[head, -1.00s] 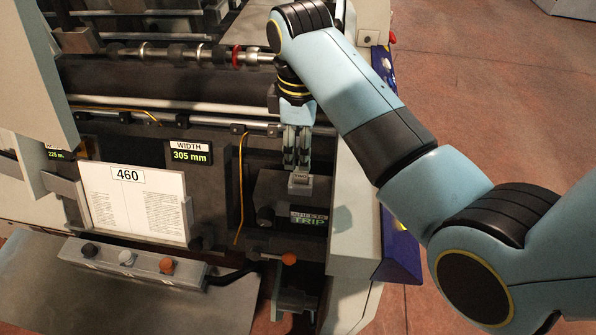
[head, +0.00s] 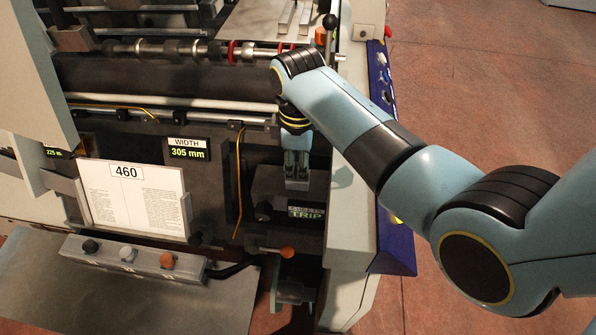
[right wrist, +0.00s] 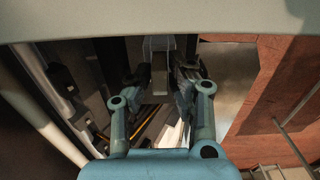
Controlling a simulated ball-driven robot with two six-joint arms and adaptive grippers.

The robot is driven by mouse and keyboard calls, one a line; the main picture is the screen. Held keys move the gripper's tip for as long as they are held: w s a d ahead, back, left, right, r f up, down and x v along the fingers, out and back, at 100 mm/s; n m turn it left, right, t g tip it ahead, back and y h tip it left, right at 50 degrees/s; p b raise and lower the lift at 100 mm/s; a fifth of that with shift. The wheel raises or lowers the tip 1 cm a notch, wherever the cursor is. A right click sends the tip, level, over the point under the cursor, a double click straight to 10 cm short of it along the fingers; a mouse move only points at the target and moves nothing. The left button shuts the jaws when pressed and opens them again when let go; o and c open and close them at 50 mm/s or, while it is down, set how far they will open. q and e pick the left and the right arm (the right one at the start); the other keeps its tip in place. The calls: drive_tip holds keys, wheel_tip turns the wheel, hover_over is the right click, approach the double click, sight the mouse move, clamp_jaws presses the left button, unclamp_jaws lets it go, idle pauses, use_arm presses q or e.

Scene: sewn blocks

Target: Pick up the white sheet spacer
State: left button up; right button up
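A small pale grey block, which I take to be the sheet spacer, shows in the right wrist view (right wrist: 159,72) between my right gripper's fingers (right wrist: 161,76). In the head view my right gripper (head: 297,180) points down over the dark housing just above the TRIP display (head: 306,212). Its fingers are at the block's level and largely hide it there. The dark fingertips lie close on both sides of it; whether they press on it cannot be made out. No lift off the housing shows. My left gripper is not in view.
An orange-knobbed lever (head: 287,252) sticks out below the housing. A sign marked 460 (head: 127,195) and a WIDTH display (head: 188,150) stand to the left, above a three-knob panel (head: 130,257). Two pale bars (head: 296,17) lie at the top.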

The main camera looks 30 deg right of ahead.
clamp_jaws()
